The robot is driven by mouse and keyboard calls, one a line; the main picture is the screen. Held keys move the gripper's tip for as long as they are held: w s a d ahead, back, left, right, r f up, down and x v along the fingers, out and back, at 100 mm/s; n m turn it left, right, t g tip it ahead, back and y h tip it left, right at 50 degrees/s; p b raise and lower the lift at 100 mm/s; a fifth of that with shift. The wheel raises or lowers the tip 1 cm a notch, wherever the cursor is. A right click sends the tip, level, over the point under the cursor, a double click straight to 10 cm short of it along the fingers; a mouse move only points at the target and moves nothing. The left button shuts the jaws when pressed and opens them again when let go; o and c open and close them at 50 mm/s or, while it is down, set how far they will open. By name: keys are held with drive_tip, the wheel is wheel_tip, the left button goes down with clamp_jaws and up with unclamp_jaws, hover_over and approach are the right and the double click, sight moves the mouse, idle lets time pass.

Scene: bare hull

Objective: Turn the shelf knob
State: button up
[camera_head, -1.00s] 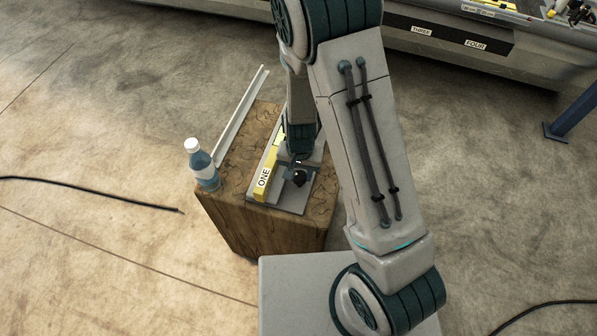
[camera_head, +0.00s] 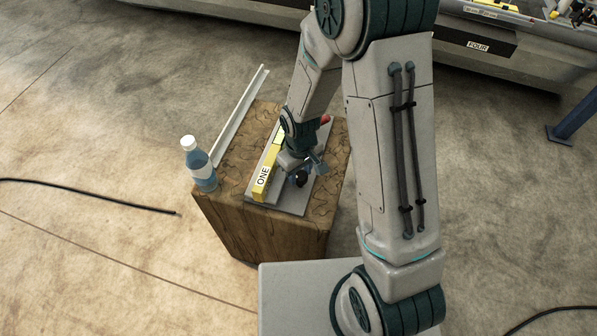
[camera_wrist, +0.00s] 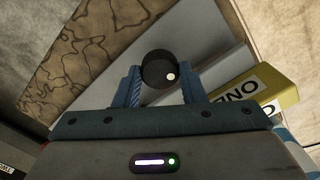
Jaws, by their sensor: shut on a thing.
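The knob (camera_wrist: 158,68) is black and round with a white dot, which sits at its lower right in the wrist view. It is mounted on a grey plate (camera_wrist: 213,40). In the head view the knob (camera_head: 301,179) shows as a dark spot near the front of the plate. My gripper (camera_wrist: 161,84) has one blue finger on each side of the knob and is shut on it. In the head view my gripper (camera_head: 305,170) comes down onto the plate at a tilt and partly hides the knob area.
A yellow block labelled ONE (camera_head: 262,177) stands left of the knob. The plate lies on a wooden stand (camera_head: 240,223) with a blue water bottle (camera_head: 200,165) and a light metal rail (camera_head: 238,115). A red part (camera_head: 325,119) shows behind my wrist. A black cable (camera_head: 95,193) lies on the floor.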

sight(300, 175)
drive_tip(key=shift+w+n, duration=0.1)
drive_tip(key=shift+n, duration=0.8)
drive_tip(key=o, duration=1)
drive_tip(key=shift+r, duration=0.1)
wheel_tip(300, 175, up, 14)
drive_tip(key=p, duration=0.1)
drive_tip(key=shift+p, duration=0.3)
